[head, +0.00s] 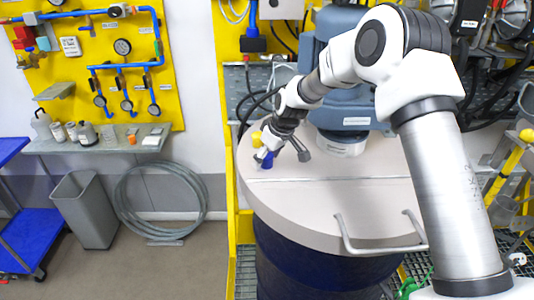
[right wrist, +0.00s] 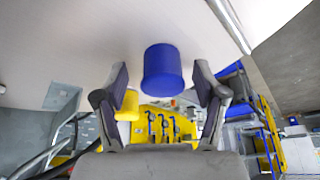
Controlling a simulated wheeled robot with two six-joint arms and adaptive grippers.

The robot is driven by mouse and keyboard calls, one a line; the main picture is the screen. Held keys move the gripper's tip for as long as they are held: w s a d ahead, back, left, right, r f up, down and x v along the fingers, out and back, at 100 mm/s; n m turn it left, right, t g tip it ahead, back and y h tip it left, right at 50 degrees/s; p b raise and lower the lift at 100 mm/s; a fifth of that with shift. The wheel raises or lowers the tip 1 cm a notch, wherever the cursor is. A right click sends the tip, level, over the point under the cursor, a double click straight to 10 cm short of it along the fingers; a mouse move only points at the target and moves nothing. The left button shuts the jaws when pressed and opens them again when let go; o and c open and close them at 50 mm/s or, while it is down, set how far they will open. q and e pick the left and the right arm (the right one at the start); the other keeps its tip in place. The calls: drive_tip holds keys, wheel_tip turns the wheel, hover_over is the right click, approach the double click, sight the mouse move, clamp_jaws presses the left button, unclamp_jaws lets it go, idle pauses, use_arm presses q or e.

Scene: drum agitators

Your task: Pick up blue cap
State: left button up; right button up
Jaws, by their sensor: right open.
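The blue cap (head: 267,160) sits on the pale drum lid (head: 320,215), near its left edge. My right gripper (head: 282,151) is just above the lid beside the cap, with one finger partly in front of it. In the right wrist view the blue cap (right wrist: 162,68) shows ahead, centred between the two spread fingertips of the right gripper (right wrist: 160,78). The gripper is open and empty, with a gap on either side of the cap. How deep the cap lies between the fingers is hard to tell. My left gripper is not in view.
A yellow cap (head: 256,138) stands close behind the blue one; it also shows in the right wrist view (right wrist: 129,106). A blue-grey motor (head: 345,100) rises behind the gripper. A metal handle (head: 380,248) is at the lid's front. The lid's middle is clear.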

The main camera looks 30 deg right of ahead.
drive_tip(key=shift+w+d+f, duration=0.1)
drive_tip(key=shift+w+f, duration=0.05)
drive_tip(key=shift+s+a+r, duration=0.3)
drive_tip(key=c, duration=0.9)
drive_tip(key=shift+c, duration=0.2)
drive_tip(key=shift+w+d+f, duration=0.1)
